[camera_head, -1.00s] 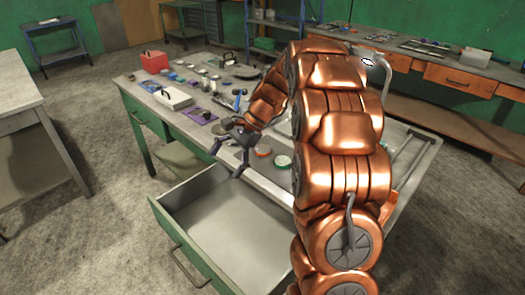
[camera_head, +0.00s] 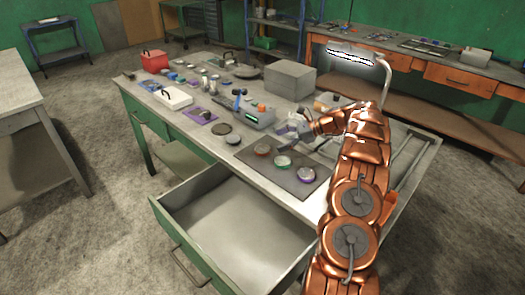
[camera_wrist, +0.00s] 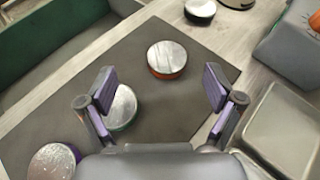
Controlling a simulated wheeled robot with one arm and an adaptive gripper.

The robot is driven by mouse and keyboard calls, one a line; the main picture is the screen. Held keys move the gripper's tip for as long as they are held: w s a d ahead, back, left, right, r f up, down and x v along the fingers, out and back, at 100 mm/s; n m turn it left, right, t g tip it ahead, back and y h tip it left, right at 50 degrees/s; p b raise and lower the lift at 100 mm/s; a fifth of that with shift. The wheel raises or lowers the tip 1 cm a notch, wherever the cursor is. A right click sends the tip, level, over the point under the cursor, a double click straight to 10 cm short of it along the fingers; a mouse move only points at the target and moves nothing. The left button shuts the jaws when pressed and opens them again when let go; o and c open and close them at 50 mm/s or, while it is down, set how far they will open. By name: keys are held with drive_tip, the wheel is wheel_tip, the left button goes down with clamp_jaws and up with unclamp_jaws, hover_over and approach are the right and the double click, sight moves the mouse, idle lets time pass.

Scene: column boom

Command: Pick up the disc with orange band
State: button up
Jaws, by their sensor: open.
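The disc with orange band (camera_head: 263,150) lies on a dark mat (camera_head: 302,189) near the front edge of the workbench, at the mat's left end. In the wrist view, this disc (camera_wrist: 167,58) has a grey metallic top and an orange side. It lies ahead of and between my open fingers, apart from them. A green-banded disc (camera_head: 283,161) is beside it; in the wrist view this disc (camera_wrist: 120,107) is partly behind my left finger. A purple-banded disc (camera_head: 306,175) lies farther right. My gripper (camera_head: 291,136) is open and empty, above the mat's back side.
A grey disc (camera_head: 233,139) and a dark ring (camera_head: 221,128) lie left of the mat. A grey device with a green display (camera_head: 249,117) and a grey box (camera_head: 290,80) stand behind. An open drawer (camera_head: 235,220) juts out in front.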

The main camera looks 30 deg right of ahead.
sight(261, 149)
drive_tip(key=shift+s+d+f, duration=0.1)
drive_tip(key=shift+d+f, duration=0.15)
drive_tip(key=shift+d, duration=0.2)
drive_tip(key=shift+s+d+f, duration=0.1)
drive_tip(key=shift+d+f, duration=0.1)
drive_tip(key=shift+d, duration=0.25)
drive_tip(key=shift+w+m+t, duration=0.15)
drive_tip(key=shift+m+t, duration=0.15)
drive_tip(key=shift+p+x, duration=0.35)
drive_tip(key=shift+x, duration=0.8)
drive_tip(key=shift+f+p+x, duration=0.25)
drive_tip(key=shift+p+x, duration=0.85)
drive_tip(key=shift+x, duration=1.55)
drive_tip(key=c, duration=1.5)
drive_tip(key=shift+c, duration=0.2)
drive_tip(key=shift+r, duration=0.1)
